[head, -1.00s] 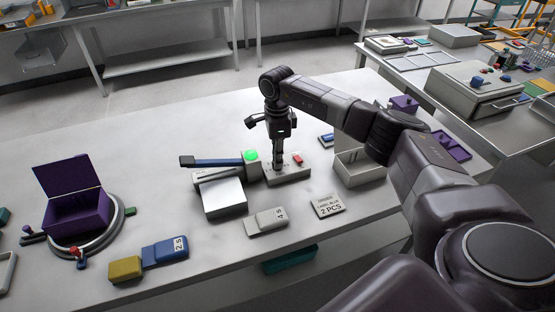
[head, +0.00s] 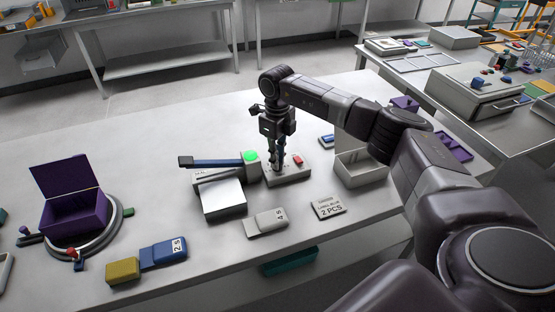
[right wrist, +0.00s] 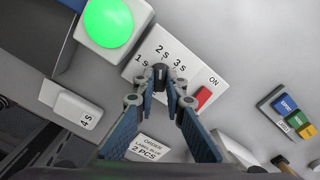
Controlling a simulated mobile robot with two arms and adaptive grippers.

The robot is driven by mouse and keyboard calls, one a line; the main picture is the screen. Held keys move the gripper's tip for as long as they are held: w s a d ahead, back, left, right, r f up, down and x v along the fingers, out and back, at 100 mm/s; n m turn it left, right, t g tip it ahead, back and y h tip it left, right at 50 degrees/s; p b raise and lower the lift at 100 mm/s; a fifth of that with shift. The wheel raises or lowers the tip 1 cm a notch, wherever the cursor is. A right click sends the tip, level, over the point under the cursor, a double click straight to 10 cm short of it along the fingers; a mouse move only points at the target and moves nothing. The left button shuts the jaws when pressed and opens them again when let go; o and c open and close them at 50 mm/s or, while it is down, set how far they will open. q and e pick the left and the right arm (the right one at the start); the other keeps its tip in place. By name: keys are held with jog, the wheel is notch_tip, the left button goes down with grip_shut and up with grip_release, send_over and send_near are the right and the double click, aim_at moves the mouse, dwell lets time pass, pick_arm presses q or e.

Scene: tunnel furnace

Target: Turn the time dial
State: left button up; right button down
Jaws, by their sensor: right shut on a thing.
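The control box (head: 292,178) stands on the table beside a green-lit button (head: 250,156). Its top (right wrist: 182,60) carries the printed marks 1 s, 2 s and 3 s. The dark time dial (right wrist: 160,71) sits below these marks. My right gripper (head: 277,166) points down onto the box. In the right wrist view my right gripper (right wrist: 161,78) has its fingertips closed around the dial and partly hides it. I cannot tell exactly which mark the dial points to. My left gripper is not in view.
A red switch (right wrist: 203,97) marked ON is close to the right finger. A blue-armed device (head: 215,163) lies left of the box, and an open grey bin (head: 362,172) stands right. An order card (head: 328,207) and a 4 s block (head: 265,223) lie in front.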

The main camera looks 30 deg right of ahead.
jog(key=shift+w+r+m, duration=0.15)
jog(key=shift+m, duration=0.35)
jog(key=c, duration=2)
grip_release()
notch_tip(320, 180, up, 12)
jog(key=shift+f, duration=0.1)
